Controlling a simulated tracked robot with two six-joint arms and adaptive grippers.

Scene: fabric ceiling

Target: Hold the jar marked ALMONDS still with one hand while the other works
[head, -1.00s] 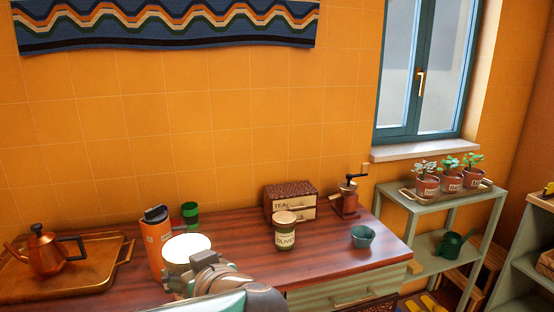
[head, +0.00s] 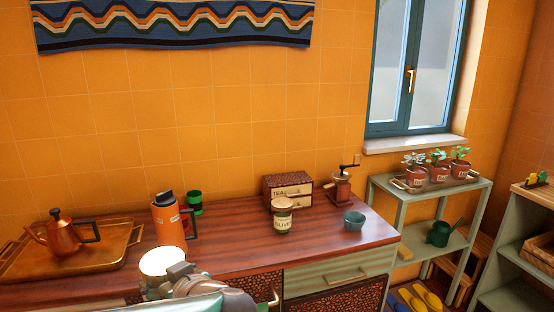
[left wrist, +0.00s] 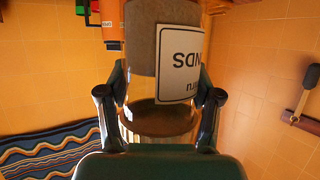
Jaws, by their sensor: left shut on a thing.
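The almonds jar (left wrist: 180,98) fills the middle of the left wrist view, where its white label shows the upside-down letters NDS. That whole view is inverted, with the wall hanging at the bottom, so the jar stands upright. My left gripper (left wrist: 158,88) has one finger on each side of the jar and is shut on it. In the head view the jar's pale round lid (head: 163,261) shows at the bottom, with my left gripper (head: 182,277) just in front of it. The jar's lower body is hidden there. My right gripper is not in view.
An orange flask (head: 168,222) stands close behind the jar, with a green cup (head: 194,203) beyond. A copper kettle (head: 62,236) sits on a tray (head: 112,262) at left. An olives jar (head: 282,218), tea drawers (head: 288,190), grinder (head: 340,187) and bowl (head: 354,221) stand right.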

